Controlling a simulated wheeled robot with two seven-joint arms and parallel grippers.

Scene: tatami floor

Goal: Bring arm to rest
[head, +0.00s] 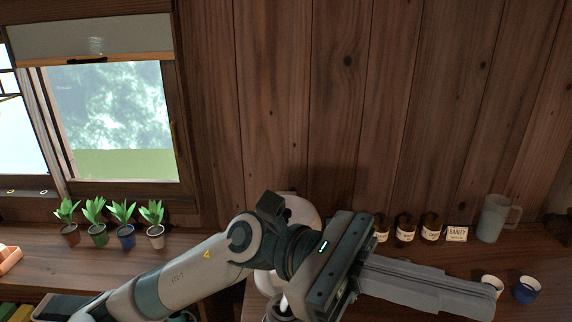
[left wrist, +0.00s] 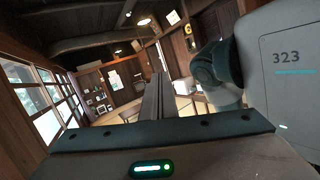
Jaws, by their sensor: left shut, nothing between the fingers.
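My left arm comes in from the left in the head view, and my left gripper (head: 492,303) is held out to the right above the wooden counter. Its fingers are shut together with nothing between them. In the left wrist view the shut fingers of the left gripper (left wrist: 157,76) point out into the room, away from any object. My right gripper does not show in either view.
Several potted plants (head: 123,237) stand below the window. Brown jars (head: 405,228), a barley label (head: 457,234) and a pale mug (head: 495,218) stand behind my gripper. White (head: 492,282) and blue (head: 526,289) cups stand near its fingertips. A wooden wall rises behind.

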